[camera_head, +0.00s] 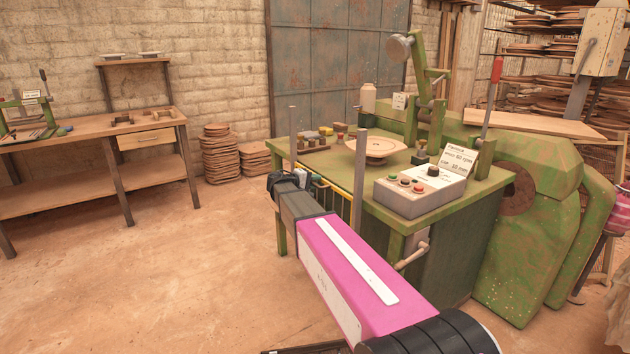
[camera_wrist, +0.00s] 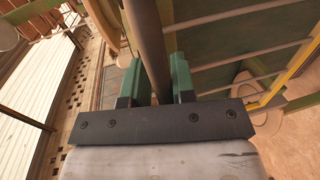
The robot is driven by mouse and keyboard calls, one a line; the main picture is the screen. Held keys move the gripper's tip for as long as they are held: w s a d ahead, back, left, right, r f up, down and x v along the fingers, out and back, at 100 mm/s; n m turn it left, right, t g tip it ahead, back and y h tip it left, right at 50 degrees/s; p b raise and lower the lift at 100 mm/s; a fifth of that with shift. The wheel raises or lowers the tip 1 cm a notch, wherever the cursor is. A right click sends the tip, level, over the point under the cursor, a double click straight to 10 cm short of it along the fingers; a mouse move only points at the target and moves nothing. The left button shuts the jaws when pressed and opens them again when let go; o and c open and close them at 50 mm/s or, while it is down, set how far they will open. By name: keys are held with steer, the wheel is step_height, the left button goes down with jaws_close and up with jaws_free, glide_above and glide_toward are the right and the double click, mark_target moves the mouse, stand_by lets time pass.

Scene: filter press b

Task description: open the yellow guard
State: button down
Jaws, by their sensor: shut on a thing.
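The yellow guard (camera_head: 336,193) is a low yellow frame with thin bars at the left front side of the green press table, partly hidden behind my arm. In the wrist view a yellow edge (camera_wrist: 288,76) and grey bars show at the right. My gripper (camera_wrist: 158,76) has green fingers, closed around a dark grey post (camera_wrist: 148,32) that runs up between them. In the head view my wrist is beside the guard's left end, close to a thin upright post (camera_head: 292,130); the fingers are largely hidden there. How the held post joins the guard is unclear.
The press table (camera_head: 440,205) carries a control box (camera_head: 420,190) with buttons and a round plate (camera_head: 374,148). A second grey post (camera_head: 360,170) stands at the guard's right end. The floor (camera_head: 180,265) to the left is clear, up to a wooden bench (camera_head: 95,125).

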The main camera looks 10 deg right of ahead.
steer(key=c, duration=1.1)
jaws_free()
steer(key=shift+a, duration=0.1)
steer(key=v, duration=1)
steer(key=shift+s+a+r, duration=0.1)
steer(key=shift+s+a, duration=0.1)
steer(key=shift+a, duration=0.1)
steer(key=s+d+f+m+g+y, duration=0.1)
steer(key=s+d+f+g+y, duration=0.3)
steer(key=s+f, duration=0.55)
steer(key=s+d+f+m+g+y, duration=0.1)
steer(key=s+d+f+y, duration=0.45)
steer(key=s+f, duration=0.4)
steer(key=s+f+y, duration=0.1)
steer(key=s, duration=0.2)
steer(key=s+f+m+y, duration=0.1)
steer(key=s+f+y, duration=0.1)
steer(key=s, duration=0.1)
steer(key=s+a+f+m+g+y, duration=0.1)
steer(key=s+y, duration=0.1)
steer(key=s, duration=0.1)
steer(key=shift+s+a+f, duration=0.1)
steer(key=shift+f, duration=0.3)
